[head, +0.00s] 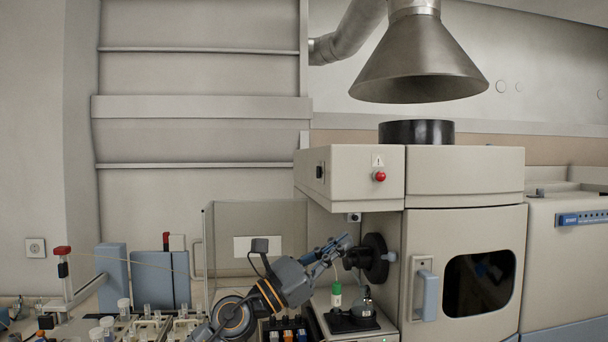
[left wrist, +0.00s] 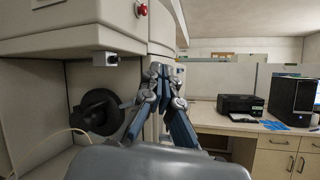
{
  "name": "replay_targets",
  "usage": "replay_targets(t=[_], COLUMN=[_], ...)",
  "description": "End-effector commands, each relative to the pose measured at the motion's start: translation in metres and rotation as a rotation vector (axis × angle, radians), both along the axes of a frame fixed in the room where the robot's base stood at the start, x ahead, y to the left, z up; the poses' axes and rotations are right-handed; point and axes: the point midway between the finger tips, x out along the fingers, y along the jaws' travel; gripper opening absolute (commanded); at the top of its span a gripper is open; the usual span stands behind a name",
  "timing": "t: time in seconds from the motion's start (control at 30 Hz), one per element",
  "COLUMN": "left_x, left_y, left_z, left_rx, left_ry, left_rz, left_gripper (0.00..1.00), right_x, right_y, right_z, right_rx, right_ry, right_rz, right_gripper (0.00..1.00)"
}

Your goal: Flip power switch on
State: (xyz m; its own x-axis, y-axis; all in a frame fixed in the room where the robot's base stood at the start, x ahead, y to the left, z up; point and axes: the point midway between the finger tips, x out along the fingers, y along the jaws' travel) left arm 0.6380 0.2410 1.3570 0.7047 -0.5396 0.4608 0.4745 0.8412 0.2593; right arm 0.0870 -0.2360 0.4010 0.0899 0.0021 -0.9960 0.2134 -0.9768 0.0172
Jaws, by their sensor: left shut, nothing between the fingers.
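The plasma spectrometer (head: 464,177) is a large beige machine. A small black switch (head: 319,171) sits on the left side of its upper housing; its position is too small to tell. A red button (head: 380,176) is on the front of that housing, also seen in the left wrist view (left wrist: 142,10). My left gripper (head: 345,241) is shut and empty, below the housing and in front of the black round fitting (head: 376,258). In the left wrist view its fingers (left wrist: 160,76) come together, with the fitting (left wrist: 98,111) to their left. My right gripper is out of view.
A green-capped vial (head: 336,295) and a glass flask (head: 363,306) stand below the gripper. A clear panel (head: 226,225) is behind the arm. A metal hood (head: 420,60) hangs above. A small camera-like box (left wrist: 105,59) hangs under the housing. A printer (left wrist: 240,105) stands on a distant desk.

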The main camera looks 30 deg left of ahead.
Motion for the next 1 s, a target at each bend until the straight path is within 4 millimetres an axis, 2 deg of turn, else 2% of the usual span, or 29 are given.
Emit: replay_targets(t=[0.03, 0.17, 0.2, 0.3, 0.4, 0.5, 0.63, 1.0], left_x=[-0.001, -0.002, -0.004, -0.011, -0.020, -0.027, -0.030, -0.025], left_y=[0.011, 0.051, 0.068, 0.112, 0.149, 0.172, 0.182, 0.179], left_z=[0.027, 0.068, 0.078, 0.101, 0.115, 0.122, 0.125, 0.126], left_rx=[0.191, 0.661, 0.784, 1.030, 1.194, 1.284, 1.324, 1.319], left_ry=[-0.082, -0.214, -0.234, -0.249, -0.234, -0.215, -0.205, -0.205], left_rz=[0.068, 0.260, 0.319, 0.449, 0.540, 0.591, 0.610, 0.607], left_gripper=[0.00, 0.00, 0.00, 0.00, 0.00, 0.00, 0.00, 0.00], right_x=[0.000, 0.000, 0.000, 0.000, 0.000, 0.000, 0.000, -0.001], right_y=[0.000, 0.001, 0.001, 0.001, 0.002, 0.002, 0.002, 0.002], right_z=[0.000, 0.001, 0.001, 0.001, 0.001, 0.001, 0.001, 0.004], right_rx=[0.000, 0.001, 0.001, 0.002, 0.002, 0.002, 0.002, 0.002], right_ry=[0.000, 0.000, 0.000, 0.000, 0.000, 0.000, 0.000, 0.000], right_rz=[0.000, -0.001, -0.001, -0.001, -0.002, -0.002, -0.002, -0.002], right_gripper=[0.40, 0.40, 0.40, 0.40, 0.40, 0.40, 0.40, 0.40])
